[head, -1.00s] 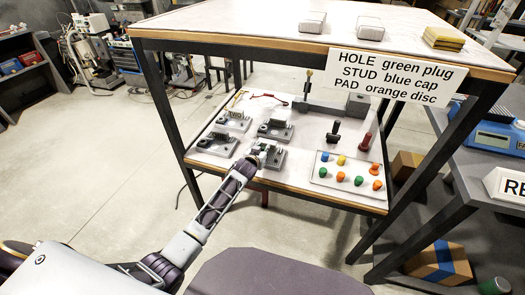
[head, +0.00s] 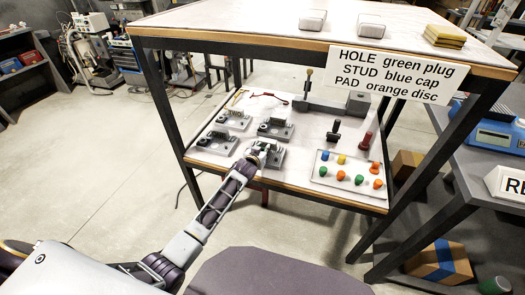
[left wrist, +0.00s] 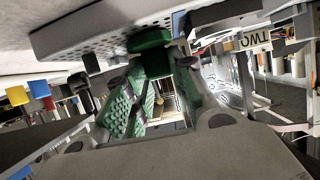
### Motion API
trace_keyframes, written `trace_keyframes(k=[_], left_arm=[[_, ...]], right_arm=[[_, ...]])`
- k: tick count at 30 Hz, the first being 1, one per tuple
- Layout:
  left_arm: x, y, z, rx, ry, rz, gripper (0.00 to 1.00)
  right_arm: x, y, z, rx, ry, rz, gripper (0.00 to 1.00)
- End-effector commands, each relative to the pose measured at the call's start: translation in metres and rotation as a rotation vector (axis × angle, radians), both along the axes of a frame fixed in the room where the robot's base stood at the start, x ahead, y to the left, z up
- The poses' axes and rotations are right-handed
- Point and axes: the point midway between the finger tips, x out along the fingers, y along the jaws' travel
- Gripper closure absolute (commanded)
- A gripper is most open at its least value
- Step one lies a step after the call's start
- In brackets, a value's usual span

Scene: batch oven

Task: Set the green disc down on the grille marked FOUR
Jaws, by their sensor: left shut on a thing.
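My left gripper (head: 262,152) is at the front right one of several grey fixtures (head: 276,162) on the lower shelf. In the left wrist view, my left gripper (left wrist: 160,72) is shut on the green disc (left wrist: 150,42), whose full outline is partly hidden. The green disc is close to a grey perforated plate (left wrist: 75,38); I cannot tell whether they touch. A tag reading TWO (left wrist: 255,40) shows to the right. I cannot read a FOUR mark in either view. The green disc is hidden in the head view. My right gripper is not in view.
A white tray (head: 330,184) of coloured pieces lies right of the fixtures. A black-handled part (head: 334,132) and a red one (head: 366,140) stand behind it. The upper shelf (head: 230,25) and its legs frame the space. A sign (head: 397,73) hangs from its front edge.

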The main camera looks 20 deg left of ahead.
Motion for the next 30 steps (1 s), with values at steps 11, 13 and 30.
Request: trace_keyframes(k=[11, 13, 30], left_arm=[[0.0, 0.0, -0.0037, 0.0, 0.0, 0.0, 0.88], [0.0, 0.0, -0.0035, 0.0, 0.0, 0.0, 0.69], [-0.0011, 0.0, -0.0032, 0.0, 0.0, 0.0, 0.51]], right_arm=[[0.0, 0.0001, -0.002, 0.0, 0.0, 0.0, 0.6], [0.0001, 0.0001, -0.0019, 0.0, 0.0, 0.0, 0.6], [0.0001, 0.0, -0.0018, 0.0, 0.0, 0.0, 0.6]])
